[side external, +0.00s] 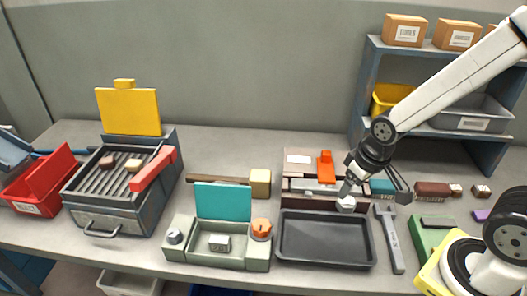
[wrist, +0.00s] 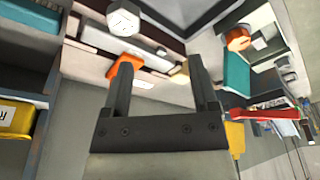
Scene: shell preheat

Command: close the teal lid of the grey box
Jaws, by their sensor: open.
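The grey box (side external: 177,252) stands left of centre near the table's front in the side view. Its teal lid (side external: 223,200) is open, standing upright at the back edge. A small grey block (side external: 219,242) lies inside. An orange knob (side external: 261,228) is on the box's right part and a grey knob (side external: 175,236) on its left. In the wrist view the teal lid (wrist: 236,73) and orange knob (wrist: 237,39) show at upper right. My gripper (side external: 377,188) is open and empty, well right of the box, above the area behind the black tray. Its fingers (wrist: 162,78) show apart in the wrist view.
The black tray (side external: 325,240) lies right of the box. Behind it are a rack with an orange part (side external: 326,167) and a white hexagonal piece (side external: 346,203). A wooden-headed mallet (side external: 260,182) lies behind the lid.

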